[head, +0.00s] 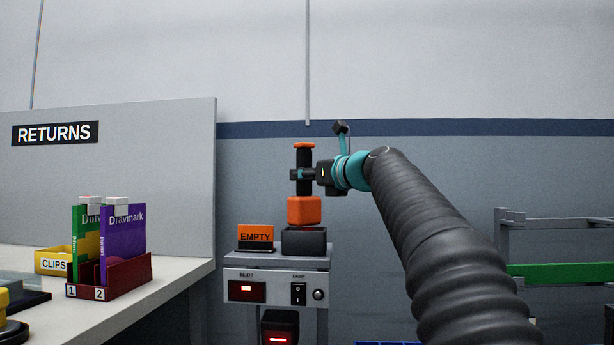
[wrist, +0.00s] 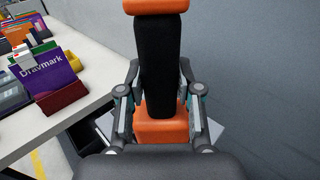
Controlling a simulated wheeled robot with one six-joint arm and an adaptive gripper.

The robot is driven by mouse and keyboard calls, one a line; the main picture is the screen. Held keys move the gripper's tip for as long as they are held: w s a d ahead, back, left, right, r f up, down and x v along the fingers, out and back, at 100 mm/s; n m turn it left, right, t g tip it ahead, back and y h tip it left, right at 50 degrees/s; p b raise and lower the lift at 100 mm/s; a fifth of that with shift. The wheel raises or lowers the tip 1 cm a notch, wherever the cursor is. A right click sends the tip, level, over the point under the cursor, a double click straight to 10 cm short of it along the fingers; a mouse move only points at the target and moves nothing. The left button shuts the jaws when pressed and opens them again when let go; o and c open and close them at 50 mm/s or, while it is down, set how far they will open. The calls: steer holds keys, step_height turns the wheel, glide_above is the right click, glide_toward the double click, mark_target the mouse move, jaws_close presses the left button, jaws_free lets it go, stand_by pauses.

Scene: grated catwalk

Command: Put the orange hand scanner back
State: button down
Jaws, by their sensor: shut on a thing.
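The orange hand scanner (head: 304,211) has a black handle, an orange top cap and a wide orange lower block. My gripper (head: 297,174) is shut on its black handle and holds it upright. In the head view the orange block is just above a dark cradle (head: 304,242) on a grey stand; I cannot tell whether they touch. In the wrist view the scanner (wrist: 158,70) stands between the fingers of my gripper (wrist: 160,98). There the scanner and gripper hide the cradle.
An orange EMPTY sign (head: 256,235) stands left of the cradle. The stand's front panel (head: 275,288) has a red-lit slot display and a lamp switch.

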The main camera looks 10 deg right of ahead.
steer(key=shift+f, duration=0.35)
steer(key=c, duration=0.8)
jaws_free()
steer(key=shift+r, duration=0.5)
steer(key=shift+s+d, duration=0.15)
steer(key=shift+s, duration=0.1)
steer(key=v, duration=1.1)
steer(key=shift+s+b, duration=0.2)
steer(key=shift+b, duration=0.2)
steer(key=shift+r, duration=0.1)
